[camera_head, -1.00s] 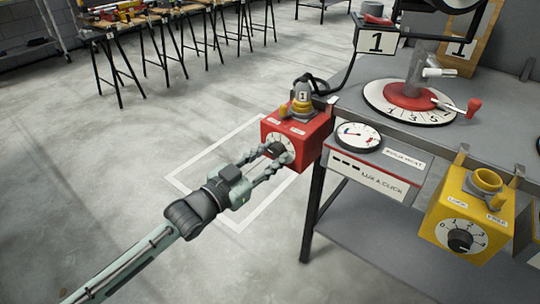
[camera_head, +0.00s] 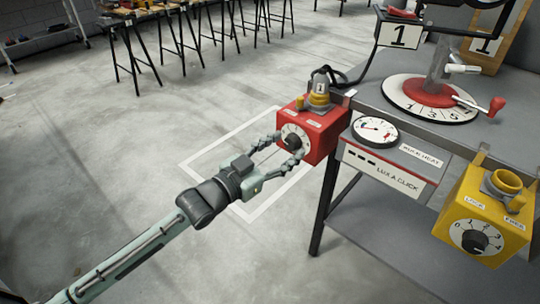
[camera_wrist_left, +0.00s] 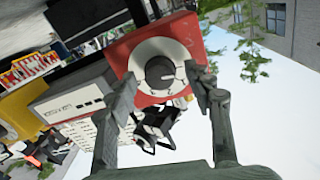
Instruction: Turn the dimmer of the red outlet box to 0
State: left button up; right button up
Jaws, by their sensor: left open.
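The red outlet box (camera_head: 318,142) hangs at the left corner of the grey table, with a grey and yellow plug in its top. Its black dimmer knob (camera_head: 289,142) sits on a white dial on the front face; the dial's numbers are too small to read. My left gripper (camera_head: 283,153) is open in front of the dial. In the left wrist view the knob (camera_wrist_left: 160,72) shows between the two spread fingers (camera_wrist_left: 172,95), with no finger seen closed on it. My right gripper is not in view.
A yellow outlet box (camera_head: 487,218) with its own dial hangs at the right. A gauge panel (camera_head: 384,168) lies between the boxes. The table (camera_head: 385,92) carries a red and white turntable (camera_head: 432,99). Floor left of the table is clear.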

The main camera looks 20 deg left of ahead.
pick_arm(q)
jog(key=v, duration=1.1)
jog(key=shift+s, duration=0.25)
jog(key=s+a+f+n+g+y, duration=0.2)
jog(key=a+f+g+y, duration=0.15)
jog(key=f, duration=0.95)
jog(key=s+a+f+n+g+y, duration=0.1)
jog(key=a+f+g+y, duration=0.25)
jog(key=f, duration=0.95)
jog(key=s+f+n+g+y, duration=0.1)
jog(key=s+f+g, duration=0.6)
jog(key=s+f, duration=0.8)
notch_tip(320, 180, down, 3)
jog(key=shift+s+d, duration=0.25)
jog(key=shift+d, duration=0.15)
